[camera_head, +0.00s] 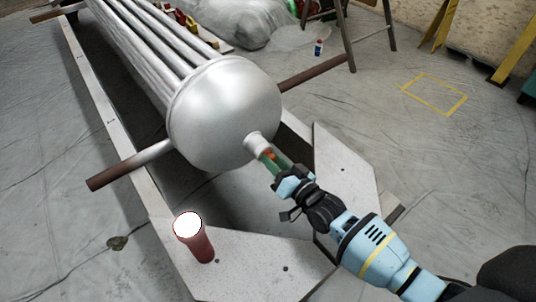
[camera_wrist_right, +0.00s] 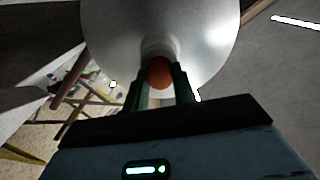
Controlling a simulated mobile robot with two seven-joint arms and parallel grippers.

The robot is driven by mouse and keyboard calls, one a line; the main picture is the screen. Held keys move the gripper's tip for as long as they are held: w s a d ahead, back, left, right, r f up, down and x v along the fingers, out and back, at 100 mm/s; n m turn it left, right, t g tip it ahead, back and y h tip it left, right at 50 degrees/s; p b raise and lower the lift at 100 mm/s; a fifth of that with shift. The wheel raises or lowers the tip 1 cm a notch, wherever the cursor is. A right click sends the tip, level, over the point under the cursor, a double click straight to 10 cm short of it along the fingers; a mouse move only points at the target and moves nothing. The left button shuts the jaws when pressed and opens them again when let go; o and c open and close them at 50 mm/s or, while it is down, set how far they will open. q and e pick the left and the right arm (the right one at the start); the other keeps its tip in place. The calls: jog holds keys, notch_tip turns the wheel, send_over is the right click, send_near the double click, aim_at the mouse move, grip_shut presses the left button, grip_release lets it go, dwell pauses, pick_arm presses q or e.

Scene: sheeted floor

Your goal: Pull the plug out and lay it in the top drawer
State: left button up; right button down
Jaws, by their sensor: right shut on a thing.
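The orange-red plug (camera_head: 267,153) sits at the mouth of the short spout (camera_head: 256,143) on the rounded end of a big silver tank (camera_head: 225,112). How deep the plug sits in the spout I cannot tell. My left gripper and a drawer are not in view.
A red cylinder with a white top (camera_head: 195,238) stands on the pale metal frame (camera_head: 245,265) below the tank. Rusty bars (camera_head: 315,73) stick out on both sides of the tank. The sheeted floor at the right is mostly clear, with a yellow taped outline (camera_head: 435,94).

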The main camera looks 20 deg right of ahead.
jog(key=shift+s+d, duration=0.15)
jog(key=shift+s, duration=0.3)
jog(key=shift+p+v, duration=1.15)
jog(key=shift+v, duration=0.85)
jog(key=shift+s, duration=0.1)
jog(key=p+v, duration=0.1)
jog(key=v, duration=0.2)
jog(key=shift+s+d+p, duration=0.2)
jog(key=shift+s+p, duration=0.15)
dwell(0.5)
